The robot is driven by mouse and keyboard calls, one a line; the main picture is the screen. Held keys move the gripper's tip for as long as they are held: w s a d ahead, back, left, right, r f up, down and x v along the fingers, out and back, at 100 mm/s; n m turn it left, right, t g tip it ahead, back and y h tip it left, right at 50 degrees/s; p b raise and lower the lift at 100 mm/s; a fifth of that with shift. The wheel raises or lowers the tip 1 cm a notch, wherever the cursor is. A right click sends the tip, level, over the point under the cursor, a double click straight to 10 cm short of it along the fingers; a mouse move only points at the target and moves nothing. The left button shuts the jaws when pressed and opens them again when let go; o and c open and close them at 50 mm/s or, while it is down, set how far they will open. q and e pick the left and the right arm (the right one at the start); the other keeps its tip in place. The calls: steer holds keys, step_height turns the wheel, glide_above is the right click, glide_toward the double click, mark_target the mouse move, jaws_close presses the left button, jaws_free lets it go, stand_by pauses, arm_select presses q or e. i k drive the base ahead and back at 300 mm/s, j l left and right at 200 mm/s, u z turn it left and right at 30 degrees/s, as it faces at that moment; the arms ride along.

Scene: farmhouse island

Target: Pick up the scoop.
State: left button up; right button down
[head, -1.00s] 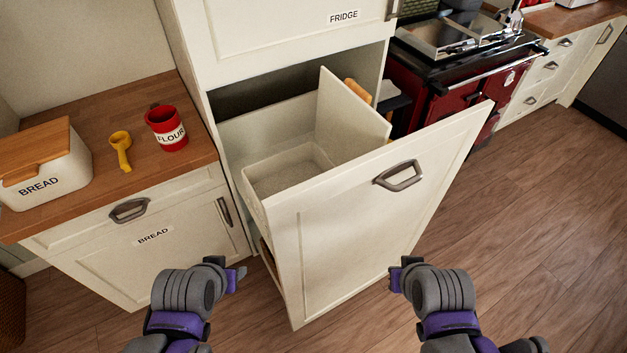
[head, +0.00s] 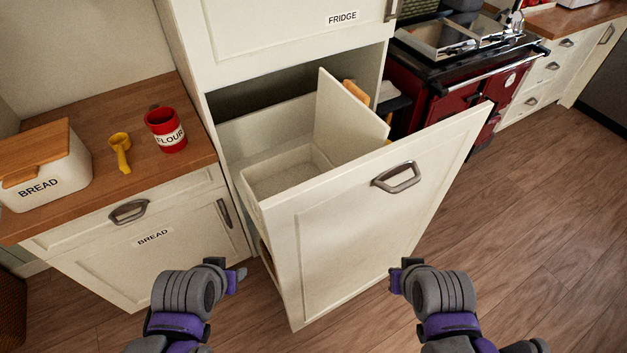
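The yellow scoop (head: 121,152) lies on the wooden counter at the left, its round cup toward the back and its handle toward the front edge. My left gripper (head: 240,278) is low in the view, in front of the cabinets, well apart from the scoop and to its lower right. My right gripper (head: 394,278) is at the lower right, in front of the pulled-out drawer. Nothing shows in either gripper. Their fingers are seen from the side, so their opening is unclear.
A red flour canister (head: 166,130) stands just right of the scoop. A white bread box (head: 45,172) with a wooden lid stands to its left. A tall drawer (head: 375,225) is pulled out beside the wooden counter (head: 75,100). The floor (head: 530,220) at the right is clear.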

mark_target(120, 142)
steer(key=i, duration=0.4)
steer(key=k+j+u, duration=0.2)
steer(key=j+u, duration=0.2)
steer(key=j, duration=0.2)
steer(key=j+u, duration=0.6)
steer(key=i+u, duration=0.35)
steer(key=i+l+u, duration=0.15)
steer(key=u, duration=0.2)
steer(key=i+l+u, duration=0.35)
steer(key=i+j, duration=0.05)
steer(key=j, duration=0.05)
